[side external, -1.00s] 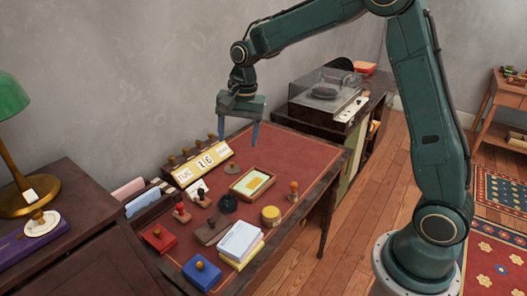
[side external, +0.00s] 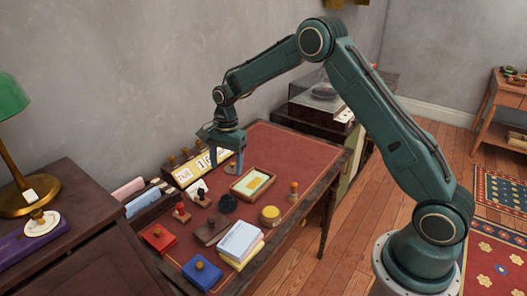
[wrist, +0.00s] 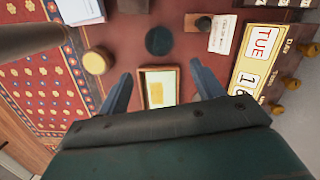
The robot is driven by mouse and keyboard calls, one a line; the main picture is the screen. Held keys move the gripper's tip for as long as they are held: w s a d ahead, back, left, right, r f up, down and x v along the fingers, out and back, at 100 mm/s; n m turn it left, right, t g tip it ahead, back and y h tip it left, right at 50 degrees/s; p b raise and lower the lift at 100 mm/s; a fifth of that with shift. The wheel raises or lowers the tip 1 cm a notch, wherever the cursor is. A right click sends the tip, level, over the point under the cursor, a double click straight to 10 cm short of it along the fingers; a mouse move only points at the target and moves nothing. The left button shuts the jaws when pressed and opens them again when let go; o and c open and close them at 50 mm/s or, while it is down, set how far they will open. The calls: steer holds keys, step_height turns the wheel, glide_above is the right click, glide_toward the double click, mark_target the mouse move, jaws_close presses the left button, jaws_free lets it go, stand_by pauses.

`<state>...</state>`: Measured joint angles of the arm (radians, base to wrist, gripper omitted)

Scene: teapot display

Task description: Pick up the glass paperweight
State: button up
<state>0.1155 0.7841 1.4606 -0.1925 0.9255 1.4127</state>
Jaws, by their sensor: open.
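A dark, round, low thing (side external: 228,203) on the red desk top looks most like the glass paperweight, though its material is too small to make out. In the wrist view it is a dark blue-green disc (wrist: 159,41) just beyond the fingertips. My gripper (side external: 226,169) is open and empty above the desk, behind the disc and near the calendar. In the wrist view my open fingers (wrist: 160,73) straddle the wooden tray with a yellow card (wrist: 146,90), which lies below them.
The block calendar (side external: 187,174) stands close by my gripper. Several stamps, a round yellow tin (side external: 270,215), a paper stack (side external: 240,240), a red box (side external: 158,237) and a blue box (side external: 201,272) crowd the near side. The desk's far right part (side external: 300,150) is bare.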

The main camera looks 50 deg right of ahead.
mark_target(227, 196)
steer(key=f, duration=0.5)
steer(key=a+f, duration=0.1)
steer(key=f, duration=0.2)
steer(key=shift+s, duration=0.15)
steer(key=shift+s+a+f, duration=0.1)
steer(key=shift+a+f, duration=0.05)
steer(key=shift+f, duration=1.15)
steer(key=shift+s+a+f, duration=0.1)
steer(key=shift+f, duration=1.2)
steer(key=c, duration=1)
